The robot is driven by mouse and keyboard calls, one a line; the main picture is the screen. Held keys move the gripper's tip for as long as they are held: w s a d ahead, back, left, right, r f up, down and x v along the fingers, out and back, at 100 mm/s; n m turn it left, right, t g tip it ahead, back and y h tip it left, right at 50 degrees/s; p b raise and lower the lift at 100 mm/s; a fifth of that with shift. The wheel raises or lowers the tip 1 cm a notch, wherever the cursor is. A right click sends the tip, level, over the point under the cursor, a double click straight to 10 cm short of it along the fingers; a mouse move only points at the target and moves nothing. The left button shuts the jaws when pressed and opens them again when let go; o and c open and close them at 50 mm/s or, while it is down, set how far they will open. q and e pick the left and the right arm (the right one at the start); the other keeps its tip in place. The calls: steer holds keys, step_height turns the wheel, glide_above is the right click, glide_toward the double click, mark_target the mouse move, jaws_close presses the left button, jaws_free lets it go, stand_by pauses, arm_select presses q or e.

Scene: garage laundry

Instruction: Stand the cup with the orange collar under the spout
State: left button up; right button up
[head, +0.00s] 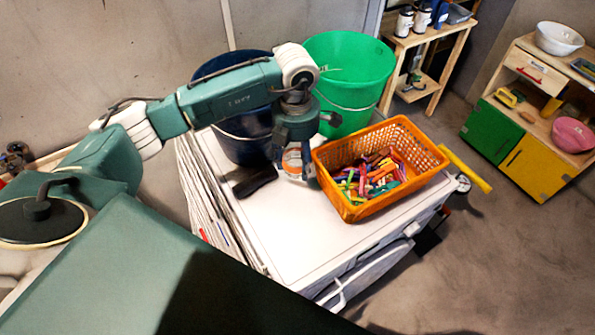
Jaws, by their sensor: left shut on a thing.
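My left gripper (297,172) points down over the white top of the appliance (285,230), between the dark blue bucket and the orange basket. It is shut on a small pale cup with an orange collar (292,158), which is partly hidden between the fingers. The cup looks upright and low, near the white top. I cannot tell whether its base touches it. I can make out no spout in this view. My right gripper is not in view.
An orange basket (431,183) of colourful pegs stands close right of the gripper. A dark blue bucket (240,146) and a green bucket (350,75) stand behind. A dark object (255,181) lies left of the cup. The front of the white top is clear.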

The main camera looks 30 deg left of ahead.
mark_target(297, 168)
arm_select(q)
step_height(297, 168, down, 3)
steer(key=shift+f, duration=0.1)
step_height(297, 168, down, 3)
steer(key=shift+f+p, duration=0.2)
steer(key=shift+p, duration=0.6)
steer(key=shift+f, duration=0.45)
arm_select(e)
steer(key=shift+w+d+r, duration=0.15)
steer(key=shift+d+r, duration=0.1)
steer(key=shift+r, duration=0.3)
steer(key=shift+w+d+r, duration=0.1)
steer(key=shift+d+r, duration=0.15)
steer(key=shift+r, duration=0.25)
arm_select(q)
steer(key=shift+f, duration=0.1)
steer(key=o, duration=1)
steer(key=shift+c, duration=0.2)
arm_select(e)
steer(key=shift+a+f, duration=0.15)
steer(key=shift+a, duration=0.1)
